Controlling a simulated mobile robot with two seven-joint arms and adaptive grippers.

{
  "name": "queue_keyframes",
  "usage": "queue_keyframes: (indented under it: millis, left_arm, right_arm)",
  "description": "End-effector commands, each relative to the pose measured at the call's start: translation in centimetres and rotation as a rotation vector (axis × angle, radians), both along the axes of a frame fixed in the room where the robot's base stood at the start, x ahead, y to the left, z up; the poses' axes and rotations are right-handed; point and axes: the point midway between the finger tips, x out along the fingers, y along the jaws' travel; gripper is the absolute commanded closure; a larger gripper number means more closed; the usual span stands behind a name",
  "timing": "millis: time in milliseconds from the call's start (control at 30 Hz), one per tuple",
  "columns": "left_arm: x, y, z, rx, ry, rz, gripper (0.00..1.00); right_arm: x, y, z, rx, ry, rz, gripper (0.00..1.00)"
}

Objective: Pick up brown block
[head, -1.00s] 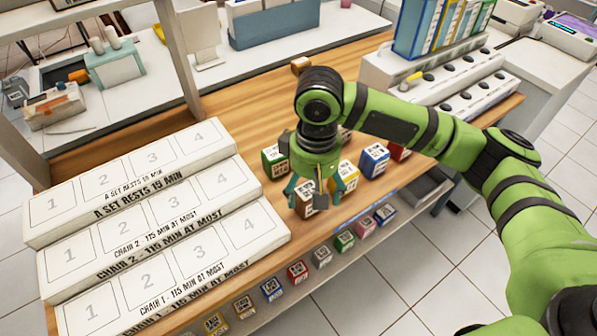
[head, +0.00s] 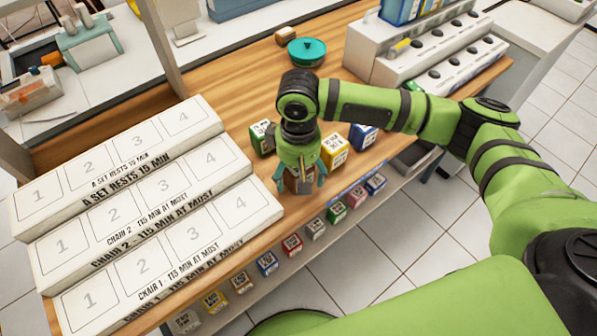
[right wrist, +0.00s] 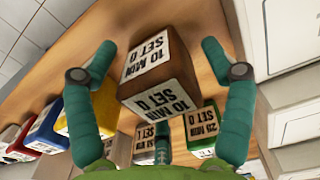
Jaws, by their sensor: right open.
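The brown block (head: 297,183), with white labels, sits on the wooden table near its front edge. In the head view my right gripper (head: 300,179) is right over it and hides much of it. In the right wrist view the brown block (right wrist: 157,70) lies between the spread teal fingers of my right gripper (right wrist: 160,52), reading "10 MIN SET 0". Gaps show between the block and the left and right fingers, so the gripper is open around it. My left gripper is out of view.
A green block (head: 262,138), a yellow block (head: 335,151) and a blue block (head: 363,137) stand close by. The white stepped rack (head: 250,205) is just left. A teal round container (head: 306,52) stands behind. Small labelled blocks line the shelf below the front edge.

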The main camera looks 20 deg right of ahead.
Motion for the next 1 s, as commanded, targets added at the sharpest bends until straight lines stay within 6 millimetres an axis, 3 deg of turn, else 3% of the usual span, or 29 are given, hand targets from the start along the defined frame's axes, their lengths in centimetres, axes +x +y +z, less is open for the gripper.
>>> queue_keyframes:
  millis: [33,100,200,667,933,1000]
  left_arm:
    - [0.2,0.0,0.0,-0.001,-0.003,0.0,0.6]
    - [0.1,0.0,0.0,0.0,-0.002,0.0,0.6]
    - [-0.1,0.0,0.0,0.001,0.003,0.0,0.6]
    - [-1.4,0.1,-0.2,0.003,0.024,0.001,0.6]
    - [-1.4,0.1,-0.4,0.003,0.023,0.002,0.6]
    - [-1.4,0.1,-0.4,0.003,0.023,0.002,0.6]
  right_arm:
    - [0.0,0.0,0.0,0.0,0.0,0.0,0.18]
    - [0.0,0.0,0.0,0.0,0.0,0.0,0.46]
    - [0.0,0.0,0.0,0.0,0.0,0.0,0.8]
    - [0.0,0.0,0.6,0.0,0.0,0.0,0.8]
    - [0.1,0.1,4.5,0.002,-0.005,0.001,0.8]
    - [-1.3,-1.1,5.1,0.001,-0.002,0.001,0.8]
